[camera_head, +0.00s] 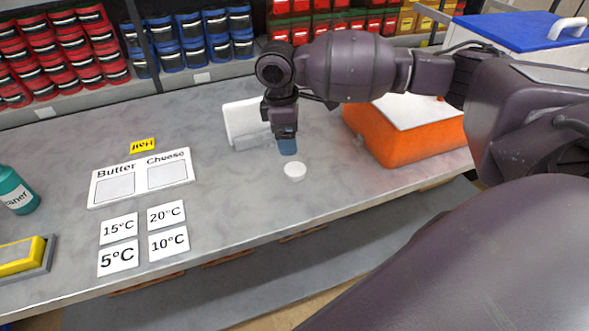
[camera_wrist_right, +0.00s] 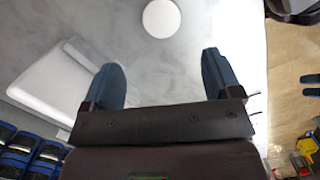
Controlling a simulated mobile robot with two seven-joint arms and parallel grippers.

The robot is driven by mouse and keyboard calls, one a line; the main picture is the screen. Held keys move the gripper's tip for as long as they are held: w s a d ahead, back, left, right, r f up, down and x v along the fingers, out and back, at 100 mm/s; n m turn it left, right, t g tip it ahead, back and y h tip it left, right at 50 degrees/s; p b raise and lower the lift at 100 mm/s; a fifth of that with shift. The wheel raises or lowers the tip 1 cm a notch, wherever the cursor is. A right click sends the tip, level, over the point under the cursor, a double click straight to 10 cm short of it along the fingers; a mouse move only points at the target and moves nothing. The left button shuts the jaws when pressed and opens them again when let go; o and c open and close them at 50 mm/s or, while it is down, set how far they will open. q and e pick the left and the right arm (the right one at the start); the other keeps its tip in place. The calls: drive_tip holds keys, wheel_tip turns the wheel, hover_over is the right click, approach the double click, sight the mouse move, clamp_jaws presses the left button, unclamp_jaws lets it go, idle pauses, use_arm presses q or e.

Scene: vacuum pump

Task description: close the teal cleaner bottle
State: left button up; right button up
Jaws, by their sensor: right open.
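The teal cleaner bottle (camera_head: 15,192) stands on the grey bench at the left edge of the head view, cut off by the frame. Its top is out of view, so I cannot tell whether it is capped. A small white round cap (camera_head: 295,171) lies on the bench near the middle. It also shows as a white disc in the right wrist view (camera_wrist_right: 161,18). My right gripper (camera_head: 288,147) points down just behind the cap, apart from it. In the right wrist view its two blue fingers (camera_wrist_right: 160,85) are spread, with nothing between them. My left gripper is not in view.
An orange box (camera_head: 405,142) stands right of my right gripper, and a white device (camera_head: 243,120) stands behind it. Label cards (camera_head: 140,178) lie between bottle and cap. A yellow sponge in a tray (camera_head: 22,256) sits at the front left. Bins line the back.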

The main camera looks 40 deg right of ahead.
hover_over(295, 169)
drive_tip(key=f, duration=0.4)
drive_tip(key=shift+w+a+f, duration=0.3)
drive_tip(key=shift+w, duration=0.05)
drive_tip(key=shift+f+b, duration=0.3)
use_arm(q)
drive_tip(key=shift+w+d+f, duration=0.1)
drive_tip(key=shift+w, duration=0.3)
use_arm(e)
drive_tip(key=shift+s+d+f+b, duration=0.15)
drive_tip(key=shift+f, duration=1.15)
drive_tip(key=shift+s+d+f+b, duration=0.15)
drive_tip(key=shift+f, duration=1.15)
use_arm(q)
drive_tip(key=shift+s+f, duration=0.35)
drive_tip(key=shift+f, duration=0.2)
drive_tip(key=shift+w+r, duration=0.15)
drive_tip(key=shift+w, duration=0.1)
use_arm(e)
drive_tip(key=c, duration=1)
drive_tip(key=shift+c, duration=0.2)
